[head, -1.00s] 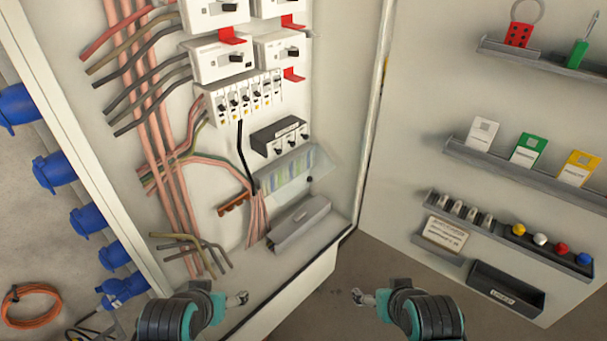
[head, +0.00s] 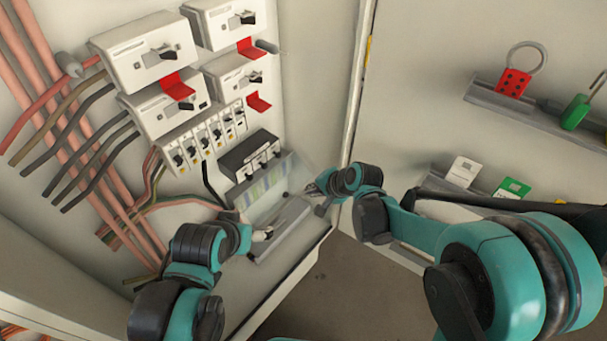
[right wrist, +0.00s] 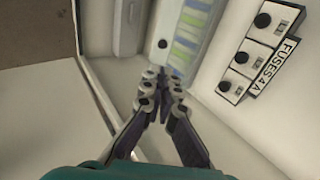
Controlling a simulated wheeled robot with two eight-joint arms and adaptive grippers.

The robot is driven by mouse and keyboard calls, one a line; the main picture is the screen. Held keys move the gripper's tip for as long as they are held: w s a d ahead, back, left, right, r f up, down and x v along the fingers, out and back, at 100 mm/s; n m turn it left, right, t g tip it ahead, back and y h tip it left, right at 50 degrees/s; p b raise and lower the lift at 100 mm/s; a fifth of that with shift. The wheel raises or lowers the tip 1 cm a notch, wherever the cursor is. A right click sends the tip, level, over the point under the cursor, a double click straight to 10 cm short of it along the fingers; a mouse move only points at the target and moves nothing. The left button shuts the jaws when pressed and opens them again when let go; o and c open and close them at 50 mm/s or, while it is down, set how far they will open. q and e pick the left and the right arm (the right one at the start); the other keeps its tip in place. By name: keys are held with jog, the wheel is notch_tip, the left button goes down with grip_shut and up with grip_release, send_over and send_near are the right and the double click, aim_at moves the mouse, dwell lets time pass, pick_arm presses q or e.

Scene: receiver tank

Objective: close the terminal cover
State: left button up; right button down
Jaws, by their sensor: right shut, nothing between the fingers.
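The terminal cover (head: 299,171) is a faint clear panel beside the striped terminal strip (head: 262,191), low in the cabinet. Its edges are hard to make out, so I cannot tell its exact angle. In the right wrist view the colored strip (right wrist: 190,35) lies just beyond my fingertips, with a small dark knob (right wrist: 163,44) near its end. My right gripper (head: 311,190) is shut and empty at the right end of the strip; it also shows in the right wrist view (right wrist: 163,78). I cannot tell if it touches the cover. My left gripper (head: 264,234) is by the grey trunking below; its jaw state is unclear.
A dark fuse block (head: 250,155) sits just above the strip, and grey trunking (head: 285,226) runs below. Breakers with red tabs (head: 178,84) and cables fill the upper left.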

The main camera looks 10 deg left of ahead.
aim_at(287, 196)
jog(key=b+x, duration=0.4)
jog(key=x, duration=1)
jog(key=shift+w+a, duration=0.1)
jog(key=shift+a, duration=0.15)
jog(key=shift+f+b, duration=0.1)
jog(key=shift+b, duration=0.2)
